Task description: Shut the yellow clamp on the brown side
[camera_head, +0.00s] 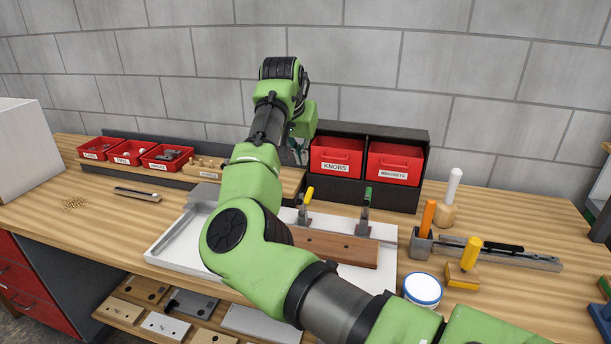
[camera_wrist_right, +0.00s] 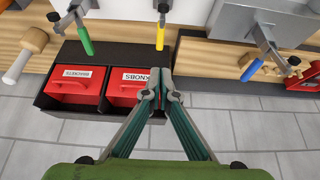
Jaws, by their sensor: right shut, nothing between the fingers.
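The yellow-handled clamp (camera_head: 307,197) stands at the back edge of the brown board (camera_head: 340,248), with its handle raised. Its yellow handle also shows at the top of the right wrist view (camera_wrist_right: 160,36). A green-handled clamp (camera_head: 366,198) stands to its right on the same board, handle up. My right gripper (camera_head: 299,153) is shut and empty, raised behind the board and to the left of the red bins. In the right wrist view its fingertips (camera_wrist_right: 161,92) meet, apart from the yellow handle. My right arm hides the board's left part. My left gripper is out of view.
A blue-handled clamp (camera_wrist_right: 250,69) shows in the right wrist view. The black rack with red bins (camera_head: 335,157) stands close behind the clamps. A white tray (camera_head: 168,243) lies under the board. A white-lidded jar (camera_head: 422,289) and handled tools (camera_head: 428,217) stand right.

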